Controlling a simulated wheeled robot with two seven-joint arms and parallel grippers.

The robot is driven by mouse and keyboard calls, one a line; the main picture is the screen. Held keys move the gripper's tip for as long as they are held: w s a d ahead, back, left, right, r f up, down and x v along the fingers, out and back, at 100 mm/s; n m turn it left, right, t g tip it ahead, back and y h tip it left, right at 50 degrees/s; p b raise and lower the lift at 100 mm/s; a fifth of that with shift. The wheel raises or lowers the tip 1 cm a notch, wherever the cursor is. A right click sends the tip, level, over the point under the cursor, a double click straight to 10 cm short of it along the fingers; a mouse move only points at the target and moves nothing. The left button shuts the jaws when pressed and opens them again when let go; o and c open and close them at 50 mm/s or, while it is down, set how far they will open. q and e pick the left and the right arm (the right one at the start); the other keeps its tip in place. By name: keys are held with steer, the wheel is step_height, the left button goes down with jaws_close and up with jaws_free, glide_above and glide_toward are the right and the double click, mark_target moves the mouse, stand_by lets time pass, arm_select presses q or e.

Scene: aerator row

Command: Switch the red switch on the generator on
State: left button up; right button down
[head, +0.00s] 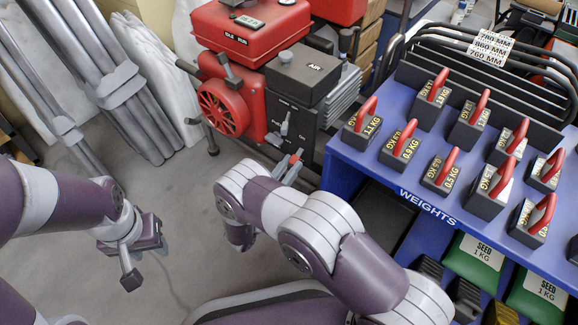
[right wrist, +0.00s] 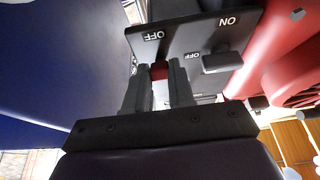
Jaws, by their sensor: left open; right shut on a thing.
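The generator (head: 305,75) has a red tank and a black body, and stands at the back middle in the head view. In the right wrist view its black panel (right wrist: 190,38) carries ON and OFF labels, upside down. The red switch (right wrist: 159,71) sits between my right gripper's fingertips (right wrist: 160,77), close to one OFF label, mostly hidden by the fingers. My right gripper (head: 290,167) is shut on it in front of the generator. My left gripper (head: 145,262) is open and empty over the floor at left.
A black lever (right wrist: 222,62) is beside the red switch on the panel. A blue weights shelf (head: 375,170) with several red-handled weights stands close on the right. Grey pipes (head: 110,75) lean at the left. The floor (head: 185,195) between is clear.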

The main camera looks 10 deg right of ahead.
mark_target(300, 151)
step_height(300, 151, up, 6)
steer(key=g+y+p, duration=0.3)
steer(key=p, duration=0.6)
steer(key=g+y+p, duration=0.2)
steer(key=y+p, duration=0.2)
steer(key=p, duration=0.6)
steer(key=shift+s+f+g+p, duration=0.1)
steer(key=shift+f+g+p, duration=0.1)
steer(key=shift+g+p, duration=0.15)
steer(key=shift+d+g+y+p, duration=0.1)
steer(key=shift+g+y+p, duration=0.45)
steer(key=shift+y+p, duration=0.4)
steer(key=c, duration=1)
jaws_free()
steer(key=shift+o, duration=0.2)
